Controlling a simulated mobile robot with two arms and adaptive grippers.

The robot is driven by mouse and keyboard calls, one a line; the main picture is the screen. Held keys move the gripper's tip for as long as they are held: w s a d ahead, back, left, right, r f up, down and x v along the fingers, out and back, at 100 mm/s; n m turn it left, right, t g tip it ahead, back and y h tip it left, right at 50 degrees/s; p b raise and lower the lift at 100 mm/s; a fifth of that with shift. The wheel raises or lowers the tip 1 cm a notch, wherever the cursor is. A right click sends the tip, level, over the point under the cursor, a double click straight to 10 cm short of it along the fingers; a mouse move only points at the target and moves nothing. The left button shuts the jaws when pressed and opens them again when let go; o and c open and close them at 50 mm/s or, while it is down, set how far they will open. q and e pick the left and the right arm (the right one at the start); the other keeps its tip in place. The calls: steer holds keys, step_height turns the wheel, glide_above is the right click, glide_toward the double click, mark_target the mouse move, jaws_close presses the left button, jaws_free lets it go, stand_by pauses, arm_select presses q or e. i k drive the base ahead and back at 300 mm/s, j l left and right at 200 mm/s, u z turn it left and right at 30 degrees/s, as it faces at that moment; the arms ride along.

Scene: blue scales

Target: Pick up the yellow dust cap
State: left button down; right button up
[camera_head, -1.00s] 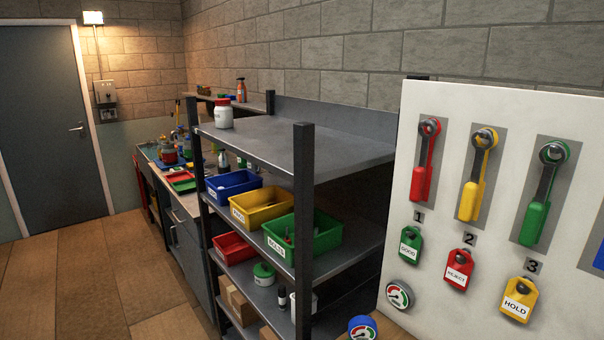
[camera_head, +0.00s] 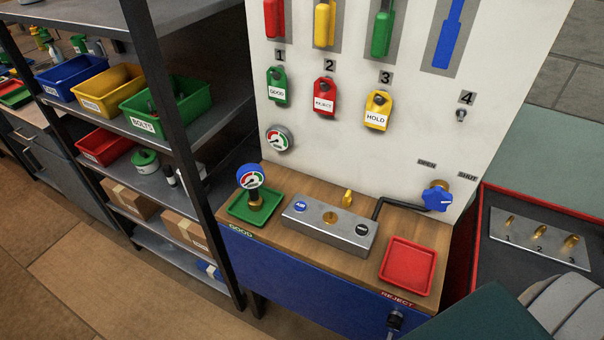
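A small yellow piece (camera_head: 347,198), which looks like the dust cap, stands upright on the wooden bench top (camera_head: 300,190). It is just behind a grey metal block (camera_head: 328,228) with a round brass fitting in its top. A black pipe runs from the block to a blue valve knob (camera_head: 437,196) on the white panel. Neither of my grippers is in view.
The white panel (camera_head: 330,150) rises behind. A shelf post (camera_head: 185,150) stands at left.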

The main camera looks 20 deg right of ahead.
mark_target(346, 198)
steer(key=z, duration=1.15)
steer(key=i+j+z, duration=0.15)
steer(key=j, duration=0.3)
steer(key=j+z, duration=0.15)
steer(key=j, duration=0.3)
